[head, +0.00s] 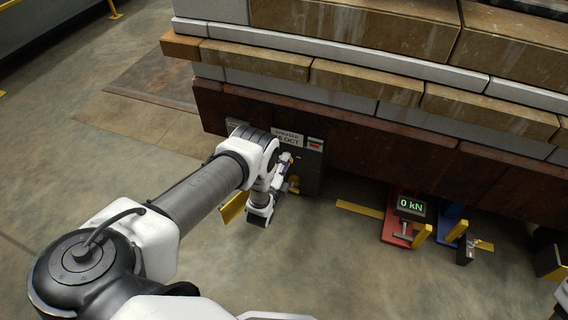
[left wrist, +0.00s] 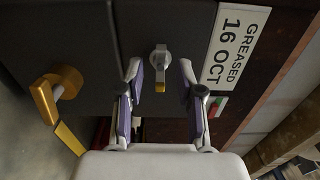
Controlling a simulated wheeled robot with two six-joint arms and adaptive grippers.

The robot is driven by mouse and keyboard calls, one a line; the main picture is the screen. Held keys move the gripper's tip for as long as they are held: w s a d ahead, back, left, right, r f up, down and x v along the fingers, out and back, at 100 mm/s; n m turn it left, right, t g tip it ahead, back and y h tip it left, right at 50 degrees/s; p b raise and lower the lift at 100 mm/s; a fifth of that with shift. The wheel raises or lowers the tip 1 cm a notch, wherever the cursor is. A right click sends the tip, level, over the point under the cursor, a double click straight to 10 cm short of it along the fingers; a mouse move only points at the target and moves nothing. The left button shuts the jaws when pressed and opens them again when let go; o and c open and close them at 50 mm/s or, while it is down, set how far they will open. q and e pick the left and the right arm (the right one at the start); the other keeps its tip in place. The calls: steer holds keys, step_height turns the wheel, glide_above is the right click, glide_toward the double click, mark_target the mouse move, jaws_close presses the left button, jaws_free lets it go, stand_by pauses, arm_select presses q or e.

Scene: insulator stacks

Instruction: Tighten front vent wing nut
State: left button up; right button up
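In the left wrist view a small grey wing nut (left wrist: 160,58) with a yellow tip sits on a dark panel (left wrist: 110,35). It appears to be the front vent wing nut. My left gripper (left wrist: 158,72) is open, with one finger to either side of the nut and visible gaps between. How far the fingertips are from the panel is hard to tell. In the head view my left gripper (head: 287,160) is beside the dark box (head: 312,178) under the stack, and the wing nut is not discernible there. My right gripper is not in view.
A brass lever (left wrist: 60,90) sticks out left of the nut. A "GREASED 16 OCT" label (left wrist: 236,45) is to the right, near a red-green indicator (left wrist: 217,107). A red jack with a "0 kN" display (head: 411,207) and a blue jack (head: 452,225) stand farther right on the floor.

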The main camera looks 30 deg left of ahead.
arm_select(q)
steer(key=shift+s, duration=0.1)
steer(key=v, duration=1.2)
